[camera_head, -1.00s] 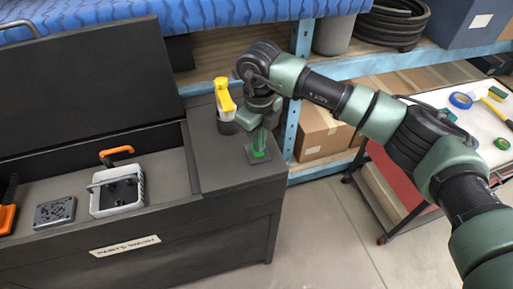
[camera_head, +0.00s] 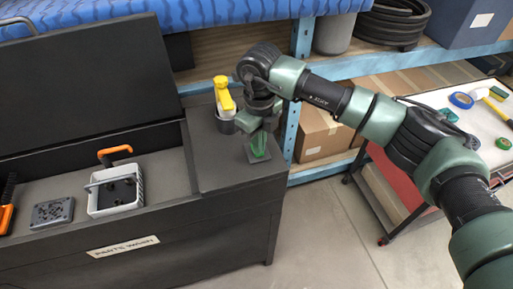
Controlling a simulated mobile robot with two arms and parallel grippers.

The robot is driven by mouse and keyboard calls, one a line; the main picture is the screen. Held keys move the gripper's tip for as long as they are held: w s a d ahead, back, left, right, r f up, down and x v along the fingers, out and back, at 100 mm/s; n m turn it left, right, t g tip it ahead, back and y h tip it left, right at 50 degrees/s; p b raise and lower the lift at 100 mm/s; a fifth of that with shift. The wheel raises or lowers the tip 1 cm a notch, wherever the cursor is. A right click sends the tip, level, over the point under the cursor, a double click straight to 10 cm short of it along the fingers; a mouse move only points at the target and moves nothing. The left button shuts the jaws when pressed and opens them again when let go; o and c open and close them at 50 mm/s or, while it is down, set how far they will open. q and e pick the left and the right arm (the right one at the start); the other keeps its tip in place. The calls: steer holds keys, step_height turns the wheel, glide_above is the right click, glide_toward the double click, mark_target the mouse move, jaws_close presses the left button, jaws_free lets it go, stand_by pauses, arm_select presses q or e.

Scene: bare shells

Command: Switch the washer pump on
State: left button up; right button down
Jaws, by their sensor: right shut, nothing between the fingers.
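The parts washer (camera_head: 235,178) is a dark grey cabinet with a "PARTS WASH" label (camera_head: 124,246) on its front. A small dark square switch plate (camera_head: 249,159) sits on the flat top of its right end. My right gripper (camera_head: 259,152) is over this plate, pointing down, shut, with nothing held. Its green fingertips are at or just above the plate. They hide most of the switch, so I cannot tell its position or whether they touch it. My left gripper is not in view.
A yellow spray bottle (camera_head: 224,95) in a grey holder stands just behind my right gripper. The lid (camera_head: 85,75) stands open. A tool cart (camera_head: 470,118) is at right.

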steer(key=shift+f+b, duration=0.35)
steer(key=shift+f, duration=0.05)
steer(key=shift+s, duration=0.1)
steer(key=shift+w+r+p, duration=0.2)
steer(key=shift+r+p, duration=0.25)
steer(key=shift+r, duration=0.4)
steer(key=shift+s+r+p, duration=0.1)
steer(key=shift+r+p, duration=0.85)
steer(key=shift+r, duration=1.75)
